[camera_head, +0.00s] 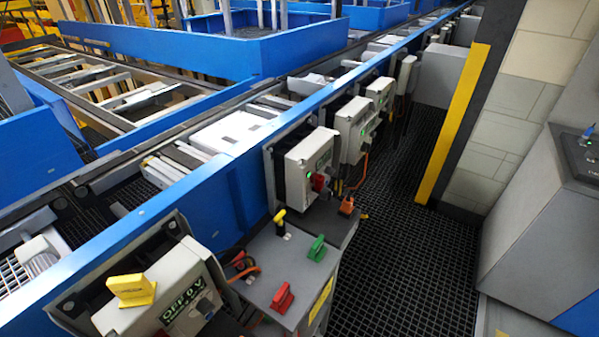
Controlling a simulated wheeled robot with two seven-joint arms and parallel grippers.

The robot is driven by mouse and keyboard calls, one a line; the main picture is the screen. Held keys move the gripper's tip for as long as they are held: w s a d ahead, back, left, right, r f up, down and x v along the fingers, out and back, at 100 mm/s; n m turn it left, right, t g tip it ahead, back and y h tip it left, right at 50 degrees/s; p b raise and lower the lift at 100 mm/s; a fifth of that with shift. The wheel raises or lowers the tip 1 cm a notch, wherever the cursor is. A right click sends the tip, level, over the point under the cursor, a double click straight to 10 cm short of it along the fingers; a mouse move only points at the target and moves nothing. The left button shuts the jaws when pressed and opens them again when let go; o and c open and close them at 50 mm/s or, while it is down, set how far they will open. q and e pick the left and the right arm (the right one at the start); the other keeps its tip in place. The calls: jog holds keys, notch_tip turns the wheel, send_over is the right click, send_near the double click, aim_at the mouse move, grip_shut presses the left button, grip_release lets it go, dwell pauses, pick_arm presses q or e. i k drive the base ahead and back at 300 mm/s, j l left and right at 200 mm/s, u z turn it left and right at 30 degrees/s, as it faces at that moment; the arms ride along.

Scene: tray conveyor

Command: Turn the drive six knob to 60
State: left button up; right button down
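Several light grey drive boxes line the blue conveyor side. The nearest box (160,285) is at the lower left, with a lit green display (186,302), a yellow handle (132,288) on top and a dark round knob (205,307) on its face. The second box (303,160) has a red part (319,182) on its face. Further boxes (355,125) stand behind it. I cannot read which one is drive six, nor any knob's setting. Neither of my grippers is in view.
A grey cabinet (270,262) between the first two boxes carries a yellow handle (280,221), a green handle (317,248) and a red handle (283,298). Orange cables hang near it. Open black grating floor (405,240) lies to the right, before a yellow-edged pillar (455,120) and a grey console (545,215).

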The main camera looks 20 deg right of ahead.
aim_at(328, 170)
jog(key=i+l+u, duration=0.1)
jog(key=l, duration=0.45)
jog(key=i+l, duration=0.2)
jog(key=l, duration=0.4)
jog(key=i+l+u, duration=0.15)
jog(key=l, duration=0.4)
jog(key=i+l+u, duration=0.1)
jog(key=l, duration=0.5)
jog(key=i+l+u, duration=0.1)
jog(key=l, duration=0.5)
